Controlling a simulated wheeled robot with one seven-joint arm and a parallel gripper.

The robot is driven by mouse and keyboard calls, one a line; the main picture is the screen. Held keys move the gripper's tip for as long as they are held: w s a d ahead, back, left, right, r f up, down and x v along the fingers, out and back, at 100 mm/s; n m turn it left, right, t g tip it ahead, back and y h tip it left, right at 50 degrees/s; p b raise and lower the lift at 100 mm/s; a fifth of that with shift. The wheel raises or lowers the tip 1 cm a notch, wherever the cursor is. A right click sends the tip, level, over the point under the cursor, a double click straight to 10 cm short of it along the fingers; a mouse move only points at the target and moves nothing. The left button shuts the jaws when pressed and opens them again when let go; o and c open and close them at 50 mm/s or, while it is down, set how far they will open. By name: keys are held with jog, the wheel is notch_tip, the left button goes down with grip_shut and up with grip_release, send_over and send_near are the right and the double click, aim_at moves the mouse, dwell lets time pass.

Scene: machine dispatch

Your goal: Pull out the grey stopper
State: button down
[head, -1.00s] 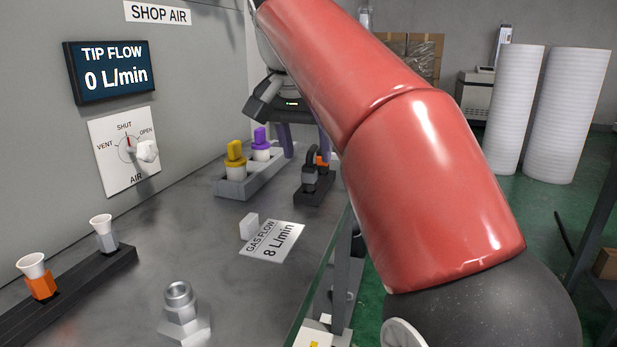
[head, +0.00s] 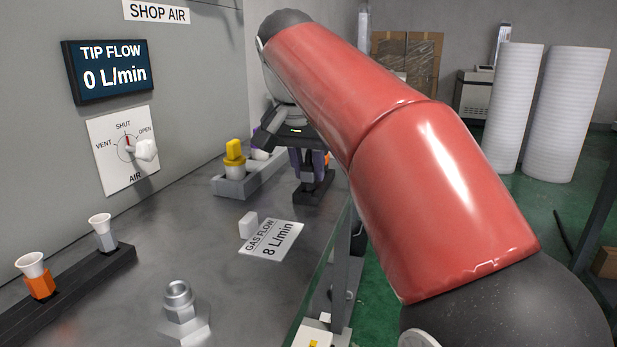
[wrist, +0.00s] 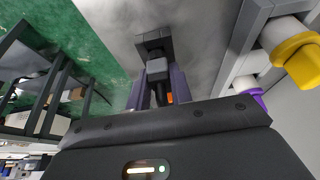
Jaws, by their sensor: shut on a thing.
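My gripper (head: 309,168) points down over a small black holder (head: 325,188) at the far end of the bench. Its purple fingers are shut on the grey stopper (wrist: 157,68), with one finger on each side of it in the wrist view. The stopper is at the holder, which shows in the wrist view (wrist: 152,38). I cannot tell whether the stopper is fully seated. An orange piece (head: 327,158) in the same holder is mostly hidden by the gripper in the head view.
A grey rack (head: 233,188) with yellow-capped (head: 234,149) and purple-capped (wrist: 249,98) pieces stands close beside the gripper. A gas flow card (head: 270,240), a metal fitting (head: 179,303) and a black rail (head: 90,276) with two cups lie nearer. The bench edge is right.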

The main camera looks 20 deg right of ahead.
aim_at(309, 163)
jog(key=shift+r, duration=0.15)
notch_tip(309, 163, up, 9)
jog(key=shift+w+f, duration=0.1)
jog(key=shift+r, duration=0.45)
dwell(0.3)
